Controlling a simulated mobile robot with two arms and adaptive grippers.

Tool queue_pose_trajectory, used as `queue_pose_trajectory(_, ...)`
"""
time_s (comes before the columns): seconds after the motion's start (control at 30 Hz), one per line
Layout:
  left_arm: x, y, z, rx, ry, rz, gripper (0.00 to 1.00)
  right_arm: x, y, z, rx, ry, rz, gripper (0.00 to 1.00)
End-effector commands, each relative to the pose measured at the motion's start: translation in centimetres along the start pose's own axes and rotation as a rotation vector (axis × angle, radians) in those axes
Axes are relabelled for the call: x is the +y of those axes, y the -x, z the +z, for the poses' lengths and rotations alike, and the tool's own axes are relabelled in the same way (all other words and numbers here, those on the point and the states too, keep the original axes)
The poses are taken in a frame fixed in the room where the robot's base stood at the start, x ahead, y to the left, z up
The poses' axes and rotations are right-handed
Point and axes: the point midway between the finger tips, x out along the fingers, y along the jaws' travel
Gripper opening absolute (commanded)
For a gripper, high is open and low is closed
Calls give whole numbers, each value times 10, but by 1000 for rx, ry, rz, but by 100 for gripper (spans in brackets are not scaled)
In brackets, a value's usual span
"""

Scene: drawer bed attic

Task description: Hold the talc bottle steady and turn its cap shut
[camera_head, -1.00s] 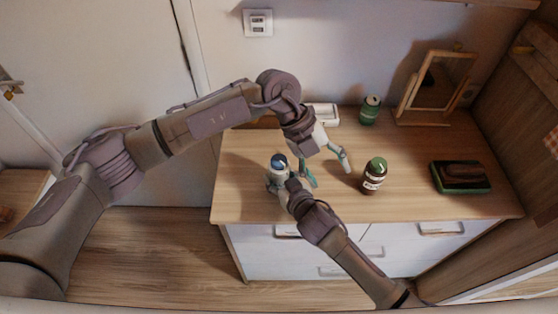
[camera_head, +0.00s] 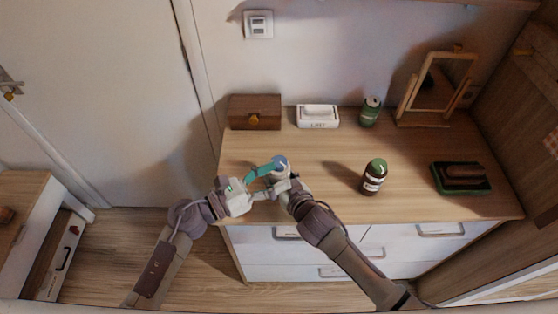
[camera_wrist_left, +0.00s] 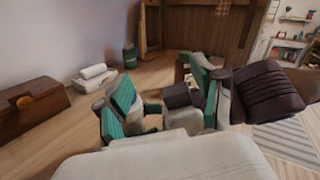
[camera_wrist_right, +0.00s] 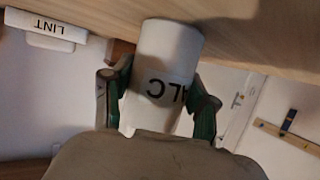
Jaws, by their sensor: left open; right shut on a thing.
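The talc bottle is white with black lettering and stands upright at the dresser's front left; its body (camera_wrist_right: 160,75) fills the middle of the right wrist view. Its blue cap (camera_head: 281,162) shows on top in the head view. My right gripper (camera_head: 283,184) is shut around the bottle's body, a finger on each side. My left gripper (camera_head: 268,177) is open, just left of the bottle, its teal upper finger close to the cap. Whether it touches the cap I cannot tell. The left wrist view shows the left gripper's spread fingers (camera_wrist_left: 165,105); the cap is not clearly visible there.
A brown jar with a green lid (camera_head: 374,178) stands right of the bottle. A wooden box (camera_head: 255,112), a white LINT box (camera_head: 317,116), a green can (camera_head: 370,112) and a mirror (camera_head: 437,88) line the back. A brush on a green tray (camera_head: 461,178) lies right. The dresser's middle is clear.

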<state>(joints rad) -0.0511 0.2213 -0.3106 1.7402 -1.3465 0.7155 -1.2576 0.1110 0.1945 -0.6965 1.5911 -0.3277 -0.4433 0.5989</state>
Motion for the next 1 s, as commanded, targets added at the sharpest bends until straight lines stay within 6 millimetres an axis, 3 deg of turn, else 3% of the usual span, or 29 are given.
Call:
queue_pose_trajectory(0.1,19,36,-14,-6,-140,126,68,0,0,1,-1,0,0,18)
queue_pose_trajectory(0.2,29,57,-21,5,-232,197,68,0,0,0,-1,0,0,18)
queue_pose_trajectory(0.37,37,69,-26,18,-302,247,68,0,0,0,-1,0,0,18)
queue_pose_trajectory(0.47,40,61,-26,18,-310,251,68,0,0,0,-1,0,0,18)
queue_pose_trajectory(0.8,56,-4,-24,18,-308,249,68,0,0,0,0,0,0,18)
queue_pose_trajectory(1.0,64,-32,-24,19,-307,249,68,0,0,0,0,0,0,18)
